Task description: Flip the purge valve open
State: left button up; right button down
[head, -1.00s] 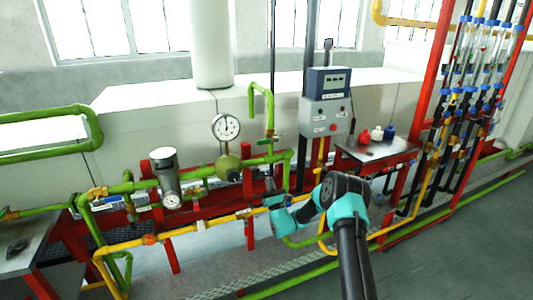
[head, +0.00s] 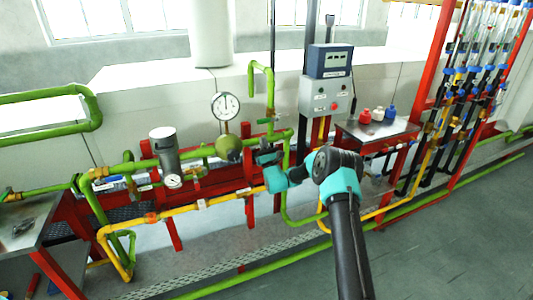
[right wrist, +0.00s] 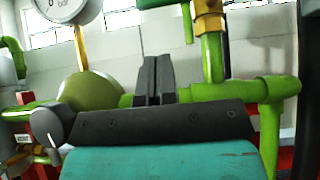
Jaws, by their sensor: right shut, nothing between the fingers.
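A valve with a small green handle (head: 265,121) sits on the upright hooked green pipe (head: 270,92); no label tells me whether it is the purge valve. The right wrist view shows its brass body (right wrist: 208,20) at upper right and a green bar, probably the handle (right wrist: 187,20), left of it. My right gripper (head: 266,153) is below this valve, by the horizontal green pipe. Its dark fingers (right wrist: 153,78) are together and empty, below and left of the brass body, apart from it in the picture. My left gripper is not in view.
A round gauge (head: 225,105) above a green bulb (head: 229,148) stands just left of my right gripper. A grey control box (head: 325,98) and a small table with bottles (head: 376,132) are to the right. Yellow pipe (head: 180,210) runs low in front.

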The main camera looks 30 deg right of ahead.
aim_at(268, 120)
jog(key=shift+w+d+r, duration=0.1)
jog(key=shift+w+r, duration=0.1)
jog(key=shift+r, duration=1)
jog(key=shift+w+r, duration=0.2)
jog(key=shift+r, duration=1)
